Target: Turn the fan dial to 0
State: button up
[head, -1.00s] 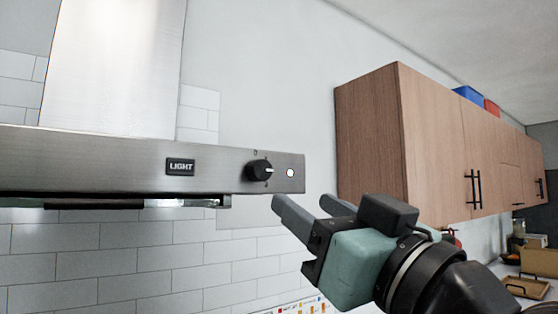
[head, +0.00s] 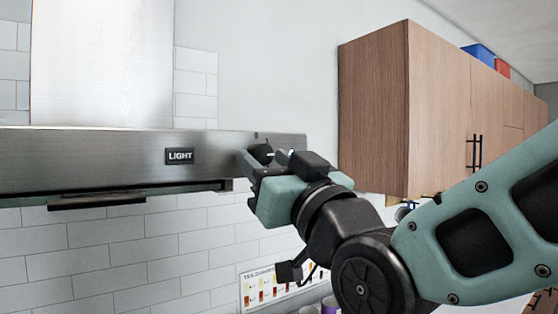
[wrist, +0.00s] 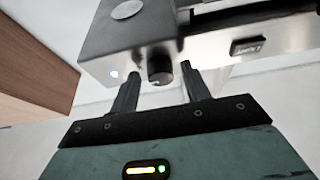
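The black fan dial (head: 262,150) sits on the front panel of the steel range hood (head: 100,158), near its right end. My gripper (head: 264,158) is at the dial in the head view and partly covers it. In the wrist view the round dial (wrist: 160,70) shows between the two fingertips of my gripper (wrist: 161,69). The fingers stand apart, with a gap visible on each side of the dial. The dial's pointer and marks are not readable.
A LIGHT button (head: 180,156) is left of the dial. A lit white indicator (wrist: 114,74) is beside the dial. A wooden wall cabinet (head: 372,120) hangs to the right, close to my arm. White tiled wall (head: 90,255) lies below the hood.

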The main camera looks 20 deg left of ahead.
jog(key=c, duration=0.7)
